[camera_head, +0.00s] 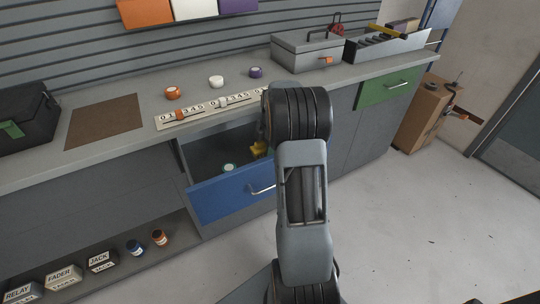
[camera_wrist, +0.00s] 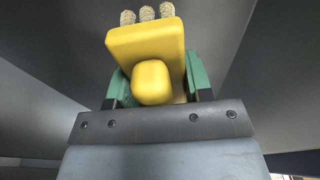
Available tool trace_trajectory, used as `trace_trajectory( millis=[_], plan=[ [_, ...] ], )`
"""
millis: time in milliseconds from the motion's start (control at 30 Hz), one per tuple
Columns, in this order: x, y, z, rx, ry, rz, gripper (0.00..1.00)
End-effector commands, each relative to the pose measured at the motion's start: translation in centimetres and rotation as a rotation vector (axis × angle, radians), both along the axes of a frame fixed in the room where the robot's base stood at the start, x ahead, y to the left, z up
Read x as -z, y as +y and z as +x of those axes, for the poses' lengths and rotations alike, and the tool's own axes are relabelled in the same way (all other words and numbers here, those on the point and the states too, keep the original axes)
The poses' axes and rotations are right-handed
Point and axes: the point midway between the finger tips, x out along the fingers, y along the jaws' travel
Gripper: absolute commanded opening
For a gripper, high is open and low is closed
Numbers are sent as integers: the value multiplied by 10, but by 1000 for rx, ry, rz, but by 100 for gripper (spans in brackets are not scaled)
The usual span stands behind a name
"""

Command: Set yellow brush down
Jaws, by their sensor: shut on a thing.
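The yellow brush (camera_wrist: 145,43) is between the two green-padded fingers of my gripper (camera_wrist: 158,80) in the wrist view. The gripper is shut on it, and three pale bristle tufts point away from the gripper. In the head view, a small yellow part of the brush (camera_head: 259,149) shows at the right side of the open blue drawer (camera_head: 232,193). My arm hides most of the gripper there. I cannot tell whether the brush touches the drawer floor.
A white-topped round thing (camera_head: 228,168) is in the drawer. The counter above holds a numbered strip (camera_head: 205,109), orange (camera_head: 172,93), white (camera_head: 216,82) and purple (camera_head: 255,72) round items, a brown mat (camera_head: 104,121) and a grey toolbox (camera_head: 312,52). The mat is bare.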

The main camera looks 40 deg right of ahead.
Motion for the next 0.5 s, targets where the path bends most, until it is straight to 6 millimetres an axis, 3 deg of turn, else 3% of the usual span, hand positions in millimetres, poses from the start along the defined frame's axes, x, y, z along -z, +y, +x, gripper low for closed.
trace_trajectory(
  millis=[267,500],
  plan=[
    [10,-9,1,1,-2,-1,24],
    [40,-13,1,0,2,1,24]
  ],
)
